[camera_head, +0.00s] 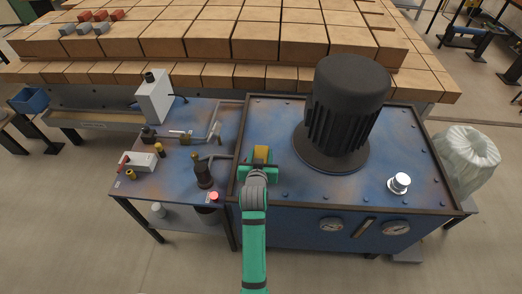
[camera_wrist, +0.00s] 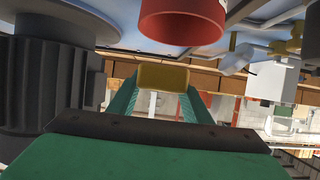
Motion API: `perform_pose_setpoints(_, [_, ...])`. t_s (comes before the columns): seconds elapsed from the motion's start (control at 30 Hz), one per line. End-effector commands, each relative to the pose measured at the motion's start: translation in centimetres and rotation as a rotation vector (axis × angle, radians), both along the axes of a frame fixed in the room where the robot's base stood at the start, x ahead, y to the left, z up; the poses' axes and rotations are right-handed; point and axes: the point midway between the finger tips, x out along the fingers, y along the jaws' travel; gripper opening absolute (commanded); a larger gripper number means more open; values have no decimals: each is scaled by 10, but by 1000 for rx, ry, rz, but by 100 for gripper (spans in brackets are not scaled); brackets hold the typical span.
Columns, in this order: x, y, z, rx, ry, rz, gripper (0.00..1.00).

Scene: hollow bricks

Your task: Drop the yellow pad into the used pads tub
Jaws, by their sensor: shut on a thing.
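My gripper (camera_head: 259,166) is shut on the yellow pad (camera_head: 261,153) above the left part of the blue machine top. In the wrist view the yellow pad (camera_wrist: 163,76) lies between the two green fingers, near their tips. A red round thing (camera_wrist: 180,22) shows at the top of the wrist view, apart from the pad; I cannot tell whether it is the used pads tub. No tub is clearly identifiable in the head view.
A large black motor (camera_head: 345,110) stands on the blue machine (camera_head: 290,190), right of my gripper. A silver cap (camera_head: 399,182) is farther right. At left, a side bench (camera_head: 150,185) carries a grey box (camera_head: 154,96), a dark bottle-like thing (camera_head: 203,173) and small tools. Stacked bricks (camera_head: 210,40) fill the back.

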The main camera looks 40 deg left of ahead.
Motion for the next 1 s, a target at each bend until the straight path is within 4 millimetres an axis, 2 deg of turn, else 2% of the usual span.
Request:
perform_pose_setpoints(0.4, [0, 0, -7, 0, 0, -1, 20])
perform_pose_setpoints(0.43, [0, 0, -7, 0, 0, 0, 47])
perform_pose_setpoints(0.5, [0, 0, -7, 0, 0, -1, 64])
perform_pose_setpoints(0.53, [0, -1, -7, 0, 0, -1, 66])
perform_pose_setpoints(0.83, [-1, -2, -7, 0, 0, -2, 66])
perform_pose_setpoints(1.0, [-14, -7, -1, 2, 1, 1, 66])
